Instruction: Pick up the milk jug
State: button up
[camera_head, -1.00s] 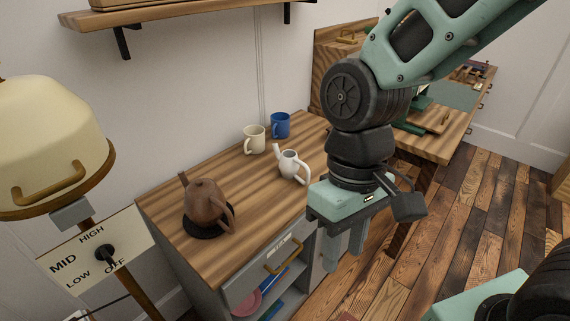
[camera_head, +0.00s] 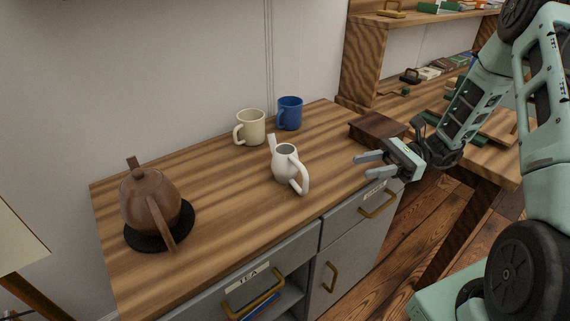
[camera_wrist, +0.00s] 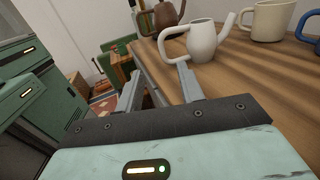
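The white milk jug (camera_head: 285,163) stands upright on the wooden cabinet top, its spout toward the back left and its large handle toward the front right. My gripper (camera_head: 366,165) is open and empty to the right of the jug, its fingers pointing left toward it with a gap between. In the wrist view the jug (camera_wrist: 202,41) is beyond the fingertips of my gripper (camera_wrist: 160,80), its handle on the near left side. The two fingers are spread apart with nothing between them.
A brown teapot (camera_head: 150,203) sits on a black round mat (camera_head: 184,228) at the left. A cream mug (camera_head: 251,127) and a blue mug (camera_head: 290,113) stand behind the jug. A dark brown box (camera_head: 376,128) lies behind my gripper. The front middle of the cabinet top (camera_head: 235,225) is clear.

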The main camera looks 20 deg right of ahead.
aim_at(287, 164)
jog(key=a, duration=1.1)
jog(key=shift+w+a, duration=0.2)
jog(key=shift+w, duration=0.1)
jog(key=shift+w+a+f, duration=0.1)
jog(key=shift+a+f, duration=0.05)
jog(key=shift+a, duration=1.3)
jog(key=shift+w+a+f, duration=0.1)
jog(key=shift+a, duration=1.35)
grip_shut()
